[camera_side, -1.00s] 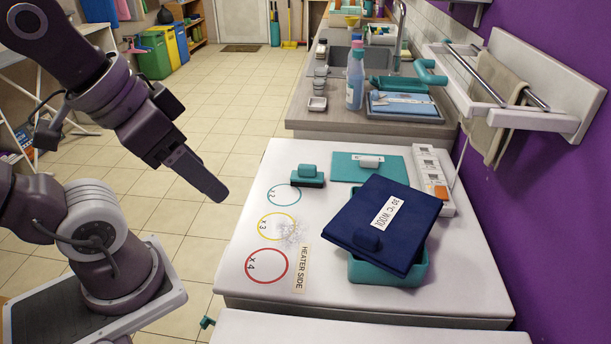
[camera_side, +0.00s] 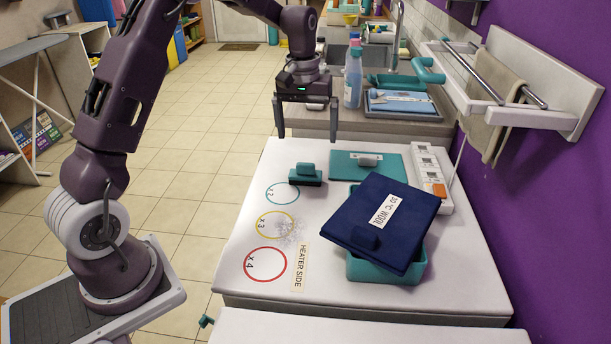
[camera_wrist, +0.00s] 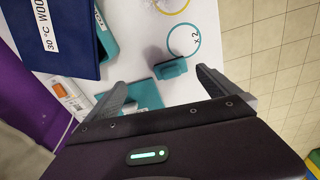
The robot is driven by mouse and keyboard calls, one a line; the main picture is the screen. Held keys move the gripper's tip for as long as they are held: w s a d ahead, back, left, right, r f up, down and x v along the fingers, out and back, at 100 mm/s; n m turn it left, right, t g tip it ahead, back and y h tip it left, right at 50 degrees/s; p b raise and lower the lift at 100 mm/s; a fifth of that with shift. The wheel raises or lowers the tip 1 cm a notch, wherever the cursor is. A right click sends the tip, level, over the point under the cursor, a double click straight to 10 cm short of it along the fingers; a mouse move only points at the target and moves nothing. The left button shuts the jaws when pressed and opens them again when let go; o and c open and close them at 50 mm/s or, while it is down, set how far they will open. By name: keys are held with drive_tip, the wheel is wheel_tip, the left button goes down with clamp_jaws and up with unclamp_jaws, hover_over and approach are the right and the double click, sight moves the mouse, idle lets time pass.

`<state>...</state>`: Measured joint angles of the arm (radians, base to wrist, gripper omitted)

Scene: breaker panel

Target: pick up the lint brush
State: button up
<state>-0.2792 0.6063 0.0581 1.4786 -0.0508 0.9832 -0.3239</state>
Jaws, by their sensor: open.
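A small teal block with a raised grip and a dark base, which looks like the lint brush (camera_side: 305,176), stands on the white worktop beside the teal x2 ring. In the wrist view the lint brush (camera_wrist: 171,69) lies just beyond the fingertips, between their lines. My gripper (camera_side: 308,134) points down, open and empty, above and a little behind the brush in the side view. Its two fingers also show in the wrist view (camera_wrist: 160,80), apart from the brush.
A navy folded cloth (camera_side: 410,219) labelled 30 °C wool lies tilted on a teal tub (camera_side: 388,268). A teal mat (camera_side: 345,171) with a small pale piece and a white power strip (camera_side: 424,168) are to the right. A bottle (camera_side: 353,78) stands behind. Left of the brush is clear.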

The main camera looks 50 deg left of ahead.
drive_tip(key=n, duration=0.1)
hover_over(305, 164)
drive_tip(key=d, duration=0.1)
wheel_tip(305, 164, down, 7)
drive_tip(key=shift+g, duration=0.4)
drive_tip(key=f, duration=0.5)
drive_tip(key=a+f, duration=0.1)
drive_tip(key=f, duration=0.1)
drive_tip(key=shift+w+f, duration=0.1)
drive_tip(key=shift+f, duration=0.15)
drive_tip(key=c, duration=1.5)
wheel_tip(305, 164, up, 10)
drive_tip(key=shift+r, duration=0.1)
